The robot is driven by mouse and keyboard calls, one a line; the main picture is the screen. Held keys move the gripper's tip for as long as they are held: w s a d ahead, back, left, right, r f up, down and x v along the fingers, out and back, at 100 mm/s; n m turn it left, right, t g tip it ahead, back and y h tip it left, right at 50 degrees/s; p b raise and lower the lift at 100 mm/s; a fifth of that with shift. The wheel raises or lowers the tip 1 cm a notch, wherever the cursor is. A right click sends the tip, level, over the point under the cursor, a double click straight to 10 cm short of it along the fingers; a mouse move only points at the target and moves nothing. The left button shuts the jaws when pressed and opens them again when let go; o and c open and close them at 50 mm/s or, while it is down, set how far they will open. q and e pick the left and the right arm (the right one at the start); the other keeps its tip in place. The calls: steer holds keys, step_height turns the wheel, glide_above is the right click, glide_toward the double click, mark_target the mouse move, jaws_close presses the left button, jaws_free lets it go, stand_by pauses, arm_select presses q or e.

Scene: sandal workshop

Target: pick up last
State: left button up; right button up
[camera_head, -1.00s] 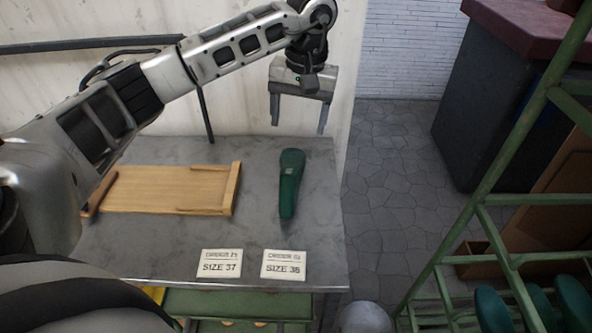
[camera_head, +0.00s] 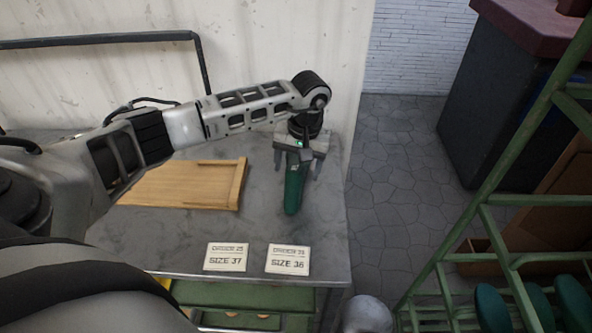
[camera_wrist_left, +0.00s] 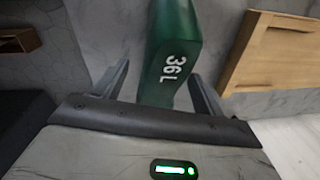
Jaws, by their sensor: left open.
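A green shoe last (camera_head: 293,192) lies on the grey metal table, behind the "SIZE 36" card. In the left wrist view the fingers of my left gripper (camera_wrist_left: 157,85) stand apart from the last, with gaps on both sides. The far part of the last is hidden by the gripper in the head view. My right gripper is not in view.
A wooden tray (camera_head: 238,186) lies left of the last. A "SIZE 37" card (camera_head: 226,257) and a "SIZE 36" card (camera_head: 288,259) lie near the table's front edge. A green rack (camera_head: 480,215) stands at the right, with green lasts (camera_head: 573,303) low on it.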

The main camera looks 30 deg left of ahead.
arm_select(q)
steer(key=shift+a+f, duration=0.1)
steer(key=shift+f, duration=0.65)
steer(key=c, duration=1.1)
steer(key=shift+r, duration=0.15)
